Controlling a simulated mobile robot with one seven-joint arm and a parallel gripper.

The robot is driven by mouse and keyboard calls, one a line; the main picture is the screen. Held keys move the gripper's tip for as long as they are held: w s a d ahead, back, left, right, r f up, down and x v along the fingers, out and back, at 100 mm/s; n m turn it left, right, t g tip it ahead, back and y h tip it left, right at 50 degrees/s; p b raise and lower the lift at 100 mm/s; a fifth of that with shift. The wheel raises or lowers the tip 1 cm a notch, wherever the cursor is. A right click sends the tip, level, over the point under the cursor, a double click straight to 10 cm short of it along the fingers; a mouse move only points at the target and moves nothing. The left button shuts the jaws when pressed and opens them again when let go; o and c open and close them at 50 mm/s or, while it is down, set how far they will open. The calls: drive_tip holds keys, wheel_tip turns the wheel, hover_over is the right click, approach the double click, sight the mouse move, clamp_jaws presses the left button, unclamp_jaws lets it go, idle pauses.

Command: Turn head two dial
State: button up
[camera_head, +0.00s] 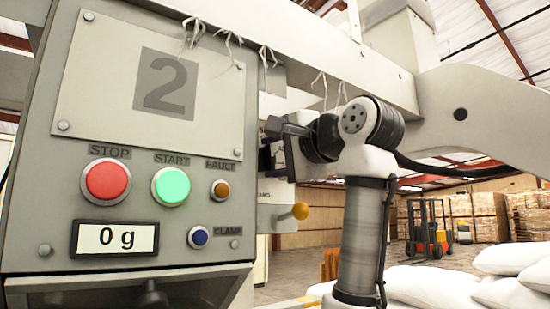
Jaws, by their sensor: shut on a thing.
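The head two control box (40,200) fills the left side, with a grey plate marked "2" (167,85). It has a red STOP button (106,181), a green lit START button (171,186), an amber FAULT lamp (221,189) and a blue CLAMP button (198,237). The display (115,238) reads "0 g". My gripper (270,150) is at the box's right side, shut on what appears to be the dial. The dial itself is mostly hidden by the fingers and the box edge.
A lever with a yellow ball end (300,211) sticks out just below my gripper. A grey beam (270,35) with hanging threads runs above. White sacks (430,287) lie at lower right. A forklift (427,228) and stacked pallets (475,215) stand far back.

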drive_tip(key=shift+m, duration=0.6)
drive_tip(key=o, duration=1)
drive_tip(key=shift+s+d, duration=0.1)
drive_tip(key=b+v, duration=0.4)
drive_tip(key=v, duration=0.9)
drive_tip(key=shift+s+d+b, duration=0.2)
drive_tip(key=shift+s+b, duration=0.05)
drive_tip(key=shift+b, duration=0.1)
